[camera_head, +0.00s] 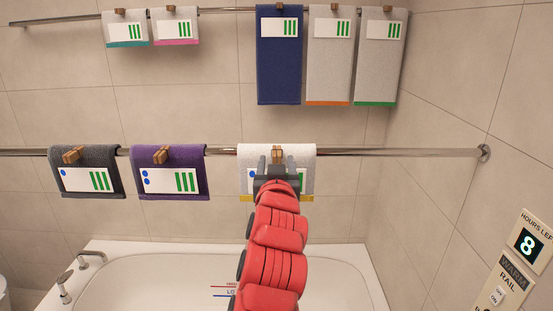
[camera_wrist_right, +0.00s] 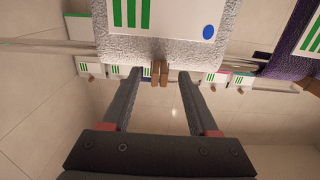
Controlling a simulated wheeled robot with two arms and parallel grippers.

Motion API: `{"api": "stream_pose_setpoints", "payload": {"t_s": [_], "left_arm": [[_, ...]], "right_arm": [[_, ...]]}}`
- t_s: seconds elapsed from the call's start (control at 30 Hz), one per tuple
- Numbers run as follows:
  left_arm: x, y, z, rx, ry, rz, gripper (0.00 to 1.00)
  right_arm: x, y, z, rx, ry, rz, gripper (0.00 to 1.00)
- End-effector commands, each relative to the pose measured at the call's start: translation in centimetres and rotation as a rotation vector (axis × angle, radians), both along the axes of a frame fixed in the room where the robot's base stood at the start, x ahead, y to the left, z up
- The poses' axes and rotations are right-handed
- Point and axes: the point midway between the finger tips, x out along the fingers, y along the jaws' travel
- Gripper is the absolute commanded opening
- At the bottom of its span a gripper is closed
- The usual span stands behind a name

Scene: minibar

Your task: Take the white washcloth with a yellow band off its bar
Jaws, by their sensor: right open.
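The white washcloth with a yellow band (camera_head: 303,158) hangs over the lower bar (camera_head: 400,152), right of the purple cloth. A wooden clip (camera_head: 278,152) holds its top. The yellow band (camera_head: 247,198) shows at its lower edge, and my arm hides part of its front. My right gripper (camera_head: 277,166) is open in front of the washcloth. In the right wrist view my fingers (camera_wrist_right: 159,75) lie on either side of the wooden clip (camera_wrist_right: 159,72), with the white cloth (camera_wrist_right: 180,50) just beyond; I cannot tell whether they touch. My left gripper is out of view.
A dark grey cloth (camera_head: 100,158) and a purple cloth (camera_head: 190,160) hang clipped to the left on the same bar. Several cloths, one dark blue (camera_head: 279,70), hang on the upper bar. A bathtub (camera_head: 150,265) is below.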

Motion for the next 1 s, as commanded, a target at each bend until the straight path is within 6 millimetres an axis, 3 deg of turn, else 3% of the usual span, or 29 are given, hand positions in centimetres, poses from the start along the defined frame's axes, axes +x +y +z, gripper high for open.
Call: {"api": "stream_pose_setpoints", "payload": {"t_s": [0.13, 0.43, 0.77, 1.0], "left_arm": [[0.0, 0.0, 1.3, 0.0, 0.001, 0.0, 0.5], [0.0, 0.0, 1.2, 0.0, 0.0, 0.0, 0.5], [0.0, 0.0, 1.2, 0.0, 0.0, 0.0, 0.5], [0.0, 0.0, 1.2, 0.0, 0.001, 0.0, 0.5]], "right_arm": [[1.6, -0.1, 0.1, -0.002, 0.005, -0.001, 0.6], [1.9, 0.0, -0.1, 0.0, 0.0, 0.0, 0.58], [1.9, 0.0, -0.1, 0.0, 0.0, 0.0, 0.0], [1.9, 0.0, 0.0, 0.0, 0.0, 0.0, 0.0]]}}
